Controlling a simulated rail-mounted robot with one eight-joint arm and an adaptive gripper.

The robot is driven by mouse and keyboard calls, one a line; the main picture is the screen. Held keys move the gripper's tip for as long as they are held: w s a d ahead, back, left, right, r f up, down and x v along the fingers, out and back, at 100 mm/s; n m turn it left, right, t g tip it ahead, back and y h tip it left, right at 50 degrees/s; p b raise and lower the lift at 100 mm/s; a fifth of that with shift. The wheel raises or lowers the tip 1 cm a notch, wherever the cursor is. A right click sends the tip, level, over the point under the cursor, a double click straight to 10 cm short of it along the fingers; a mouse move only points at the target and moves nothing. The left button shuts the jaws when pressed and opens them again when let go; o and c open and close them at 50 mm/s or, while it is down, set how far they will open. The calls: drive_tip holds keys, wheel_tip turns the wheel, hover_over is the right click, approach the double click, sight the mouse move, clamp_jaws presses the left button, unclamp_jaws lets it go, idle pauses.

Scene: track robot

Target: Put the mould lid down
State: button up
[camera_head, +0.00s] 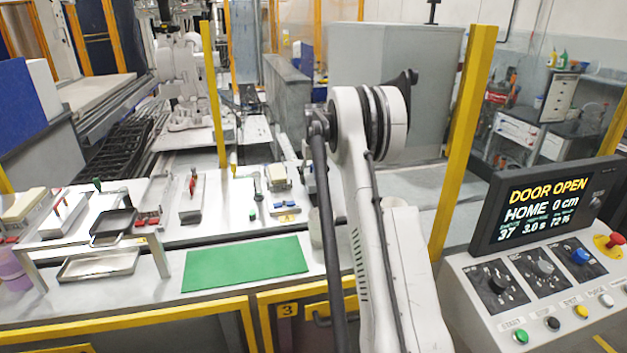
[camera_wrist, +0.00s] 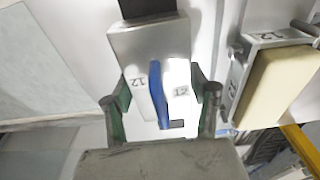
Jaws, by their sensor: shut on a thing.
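In the wrist view my gripper (camera_wrist: 162,100) has one dark green finger on each side of a pale, light-grey piece that I take to be the mould lid (camera_wrist: 140,98). It bears two "12" labels with a blue strip between them. My gripper is shut on it. The lid's underside and where it touches the fingers are hard to make out. To its right stands an open grey mould (camera_wrist: 240,70), also marked 12, with a cream block (camera_wrist: 275,85) inside. In the head view my arm hides the gripper and lid.
A green mat (camera_head: 245,270) lies empty on the white bench (camera_head: 140,285). Metal trays (camera_head: 98,264) and a stand are at the left. A yellow post (camera_head: 463,140) and a control panel (camera_head: 545,270) reading DOOR OPEN are to the right.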

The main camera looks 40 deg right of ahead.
drive_tip(key=shift+f, duration=0.65)
drive_tip(key=shift+f, duration=0.1)
drive_tip(key=o, duration=1.5)
drive_tip(key=shift+c, duration=0.2)
